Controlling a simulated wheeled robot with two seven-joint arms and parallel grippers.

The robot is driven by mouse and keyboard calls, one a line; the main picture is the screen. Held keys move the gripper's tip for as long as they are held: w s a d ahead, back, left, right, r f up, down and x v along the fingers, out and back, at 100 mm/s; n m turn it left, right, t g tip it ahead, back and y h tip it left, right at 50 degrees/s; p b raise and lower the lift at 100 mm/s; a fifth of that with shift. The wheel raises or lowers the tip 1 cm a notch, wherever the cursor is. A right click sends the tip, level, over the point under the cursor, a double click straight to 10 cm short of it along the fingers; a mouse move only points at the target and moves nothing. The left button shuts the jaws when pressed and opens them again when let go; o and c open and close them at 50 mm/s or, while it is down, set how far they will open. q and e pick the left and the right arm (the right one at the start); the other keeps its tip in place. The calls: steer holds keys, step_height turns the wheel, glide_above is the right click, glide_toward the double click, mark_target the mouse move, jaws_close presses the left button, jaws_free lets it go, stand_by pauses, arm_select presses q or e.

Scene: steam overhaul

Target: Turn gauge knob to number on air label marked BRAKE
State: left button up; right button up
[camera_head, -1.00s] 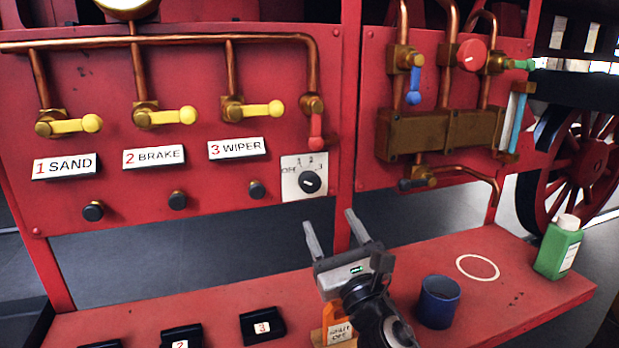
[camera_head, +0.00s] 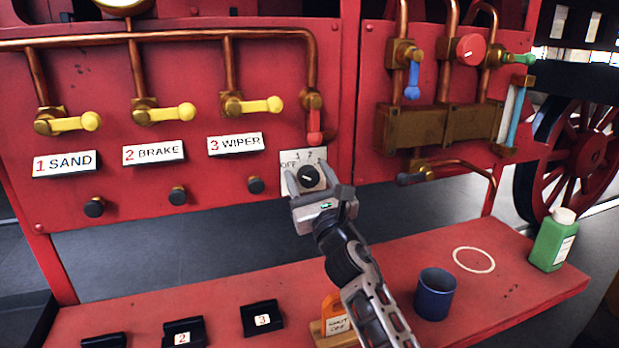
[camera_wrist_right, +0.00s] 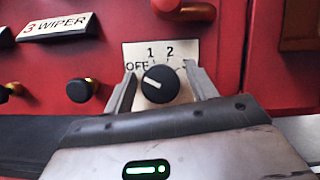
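The gauge knob (camera_head: 309,176) is a round black dial on a white plate (camera_head: 288,158) marked OFF, 1, 2 and 3. In the right wrist view the knob (camera_wrist_right: 161,85) has its white mark pointing up-left, toward OFF. The air label BRAKE (camera_head: 154,154) carries a red 2. My right gripper (camera_head: 308,182) is in front of the plate, with its fingers open on either side of the knob. In the right wrist view, gaps show between the fingers (camera_wrist_right: 162,88) and the knob. The 3 on the plate is partly hidden by a finger. My left gripper is out of view.
A red lever (camera_head: 315,122) hangs just above the plate. The WIPER label (camera_head: 235,144) and a black knob (camera_head: 256,185) are to its left. A blue cup (camera_head: 435,295), an orange block (camera_head: 334,312) and a green bottle (camera_head: 553,240) stand on the red shelf (camera_head: 400,258) below.

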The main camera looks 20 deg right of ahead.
steer(key=c, duration=0.8)
steer(key=shift+f+m+h+b, duration=0.1)
steer(key=shift+m+h+b, duration=0.3)
steer(key=shift+m, duration=0.2)
steer(key=m+h+b, duration=0.1)
steer(key=m+h, duration=0.1)
steer(key=m, duration=0.2)
steer(key=shift+b, duration=0.3)
steer(key=m+h, duration=0.1)
steer(key=m, duration=0.1)
steer(key=m+g+h, duration=0.1)
steer(key=m+h, duration=0.1)
steer(key=m, duration=0.1)
steer(key=shift+m+b, duration=0.3)
steer(key=m+g+h, duration=0.1)
steer(key=m, duration=0.1)
steer(key=m+p, duration=0.1)
steer(key=m, duration=0.2)
steer(key=shift+m+g+h, duration=0.3)
steer(key=shift+g+h, duration=0.1)
steer(key=shift+m+g+h+p, duration=0.3)
steer(key=shift+m+g+p, duration=0.5)
steer(key=shift+m, duration=1.3)
steer(key=shift+f, duration=0.1)
